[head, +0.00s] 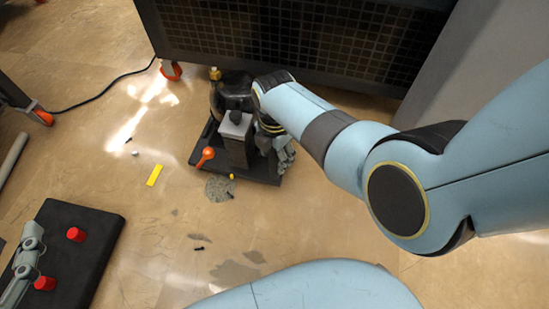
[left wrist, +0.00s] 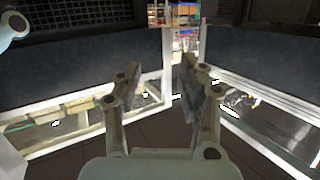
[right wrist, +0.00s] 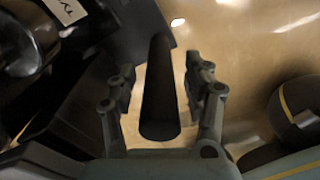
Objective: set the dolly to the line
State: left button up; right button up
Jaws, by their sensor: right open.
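The dolly (head: 263,174) is a low dark platform on the floor, carrying a vacuum pump (head: 236,128) with a grey box body and black parts. My right gripper (head: 284,153) is at the dolly's right side, beside the pump. In the right wrist view, my right gripper (right wrist: 160,90) is open, with a dark bar (right wrist: 159,95) between its fingers; contact cannot be told. My left gripper (left wrist: 158,85) is open and empty in its wrist view; its fingers do not show in the head view.
An orange-tipped part (head: 206,154) sticks out at the dolly's left front. A grey stain (head: 219,189) lies in front. A large cabinet (head: 300,40) stands close behind. Floor around the yellow line is mostly clear.

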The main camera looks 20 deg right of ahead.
jog(key=shift+f+b, duration=0.35)
jog(key=shift+f, duration=0.3)
pick_arm(q)
jog(key=w+r+t, duration=0.3)
jog(key=r, duration=0.3)
jog(key=shift+w+d+r+m+h, duration=0.25)
jog(key=shift+d+m+h, duration=0.1)
jog(key=shift+m+h, duration=0.05)
pick_arm(e)
grip_shut()
